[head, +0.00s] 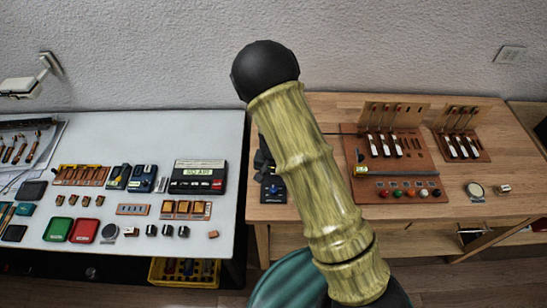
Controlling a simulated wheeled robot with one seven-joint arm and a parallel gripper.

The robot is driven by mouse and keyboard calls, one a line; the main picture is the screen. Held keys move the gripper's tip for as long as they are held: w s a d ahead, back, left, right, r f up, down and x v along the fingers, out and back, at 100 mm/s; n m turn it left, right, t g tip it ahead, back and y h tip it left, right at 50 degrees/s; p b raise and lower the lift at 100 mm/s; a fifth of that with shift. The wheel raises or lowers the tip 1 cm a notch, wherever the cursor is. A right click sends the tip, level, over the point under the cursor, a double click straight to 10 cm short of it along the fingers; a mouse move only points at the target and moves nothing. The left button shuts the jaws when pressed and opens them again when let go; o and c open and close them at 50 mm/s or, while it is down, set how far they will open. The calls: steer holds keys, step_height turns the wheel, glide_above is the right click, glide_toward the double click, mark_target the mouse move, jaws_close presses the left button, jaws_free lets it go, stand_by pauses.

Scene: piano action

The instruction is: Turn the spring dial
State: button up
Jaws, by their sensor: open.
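My arm rises through the middle of the head view in yellow-green segments, with a black rounded joint at its top. My gripper cannot be made out; the arm may hide it. I cannot tell for certain which thing is the spring dial. A small blue-and-black device (272,190) stands at the left edge of the wooden table, partly behind my arm. A dark upright shape (262,157) shows just above it; I cannot tell what it is. A round pale-faced disc (474,189) lies at the right of the wooden table, apart from my arm.
The wooden table (480,217) holds a brown board (425,167) with upright levers and coloured knobs, and a smaller lever board (474,153). The white table (215,125) at left is crowded with trays, boxes and small parts. A yellow crate (160,273) sits below it.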

step_height(320, 180, up, 11)
steer(key=b, duration=0.1)
steer(key=shift+b, duration=0.35)
stand_by(0.6)
steer(key=b, duration=0.7)
steer(key=shift+w+b, duration=0.1)
steer(key=shift+b, duration=0.2)
glide_toward(274, 189)
step_height(274, 189, down, 9)
steer(key=shift+w+r, duration=0.1)
stand_by(0.3)
